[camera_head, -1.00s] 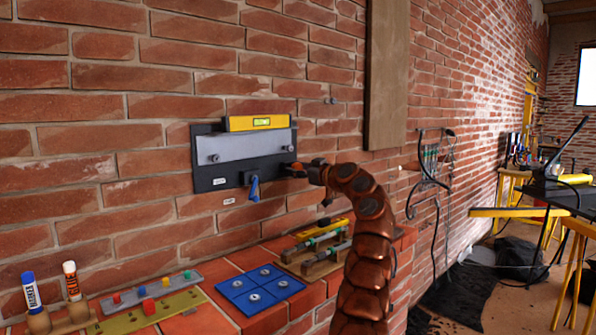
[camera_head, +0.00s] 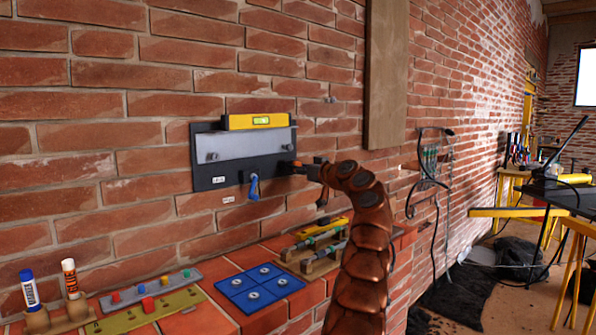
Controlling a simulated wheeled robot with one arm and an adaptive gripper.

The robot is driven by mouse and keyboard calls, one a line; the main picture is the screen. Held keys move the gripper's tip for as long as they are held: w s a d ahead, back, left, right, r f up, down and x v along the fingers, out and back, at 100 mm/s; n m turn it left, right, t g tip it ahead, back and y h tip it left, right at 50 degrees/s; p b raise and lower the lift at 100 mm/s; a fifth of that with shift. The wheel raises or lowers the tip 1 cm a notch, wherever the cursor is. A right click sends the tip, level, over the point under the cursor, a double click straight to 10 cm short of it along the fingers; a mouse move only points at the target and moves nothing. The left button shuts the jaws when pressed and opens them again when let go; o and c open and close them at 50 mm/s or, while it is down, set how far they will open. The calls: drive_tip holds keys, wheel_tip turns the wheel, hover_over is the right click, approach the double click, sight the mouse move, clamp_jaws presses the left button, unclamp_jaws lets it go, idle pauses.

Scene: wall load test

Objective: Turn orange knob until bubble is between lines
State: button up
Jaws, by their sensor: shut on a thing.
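A dark panel with a grey plate (camera_head: 248,145) is mounted on the brick wall. A yellow spirit level (camera_head: 245,122) lies along the top of the plate, its small green vial (camera_head: 262,121) near the middle. The bubble and the lines are too small to read. The orange knob (camera_head: 297,163) is at the panel's right edge, mostly hidden by my gripper (camera_head: 304,167). My gripper reaches it from the right and is shut on it. A blue handle (camera_head: 254,188) hangs at the panel's lower edge.
A brick ledge below holds a blue board (camera_head: 260,287), a rack of tools (camera_head: 318,247), a strip with coloured knobs (camera_head: 150,290) and glue sticks (camera_head: 71,278). A wooden post (camera_head: 387,75) stands right of the panel.

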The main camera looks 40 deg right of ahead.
drive_tip(key=shift+a+r+m, duration=0.15)
drive_tip(key=shift+r+m, duration=0.05)
drive_tip(key=shift+m, duration=0.4)
drive_tip(key=shift+f+m, duration=0.1)
drive_tip(key=shift+m, duration=0.7)
drive_tip(key=o, duration=1.1)
drive_tip(key=shift+w+f, duration=0.1)
drive_tip(key=shift+o, duration=0.2)
